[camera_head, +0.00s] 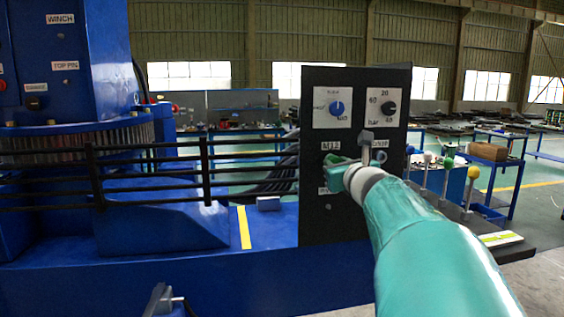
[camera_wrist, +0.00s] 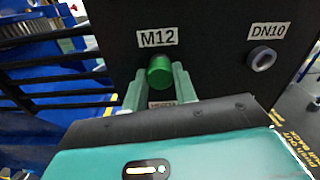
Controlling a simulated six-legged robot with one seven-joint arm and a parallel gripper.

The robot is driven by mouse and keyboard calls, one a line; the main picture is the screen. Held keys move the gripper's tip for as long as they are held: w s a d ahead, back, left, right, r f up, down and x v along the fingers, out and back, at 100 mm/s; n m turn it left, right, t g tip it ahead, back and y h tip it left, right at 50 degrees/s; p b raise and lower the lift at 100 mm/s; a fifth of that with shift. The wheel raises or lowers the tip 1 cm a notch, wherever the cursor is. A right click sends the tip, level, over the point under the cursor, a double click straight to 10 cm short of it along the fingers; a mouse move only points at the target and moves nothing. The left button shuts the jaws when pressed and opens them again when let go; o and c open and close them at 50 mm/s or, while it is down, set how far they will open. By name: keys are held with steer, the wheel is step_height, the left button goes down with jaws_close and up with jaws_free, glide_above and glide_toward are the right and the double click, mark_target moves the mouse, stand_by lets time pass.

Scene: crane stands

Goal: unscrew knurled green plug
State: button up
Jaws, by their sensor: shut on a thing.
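The knurled green plug (camera_wrist: 159,70) sticks out of the black panel (camera_wrist: 215,60), just below the M12 label (camera_wrist: 158,37) in the wrist view. My gripper (camera_wrist: 160,83) has one teal finger on each side of the plug and is shut on it. In the head view my gripper (camera_head: 338,168) reaches the front of the panel beneath the M12 label (camera_head: 331,145). My wrist and fingers cover the plug there, so I cannot make it out clearly.
A grey DN10 port (camera_wrist: 262,59) sits to the right of the plug. Two dials (camera_head: 337,108) are higher on the panel. Black railings (camera_head: 150,172) stand to the left. Levers with coloured knobs (camera_head: 447,163) stand to the right.

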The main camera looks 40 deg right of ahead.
steer(key=shift+n, duration=0.5)
steer(key=n, duration=0.5)
steer(key=o, duration=1.1)
steer(key=shift+c, duration=0.6)
steer(key=m, duration=0.5)
steer(key=shift+m, duration=0.3)
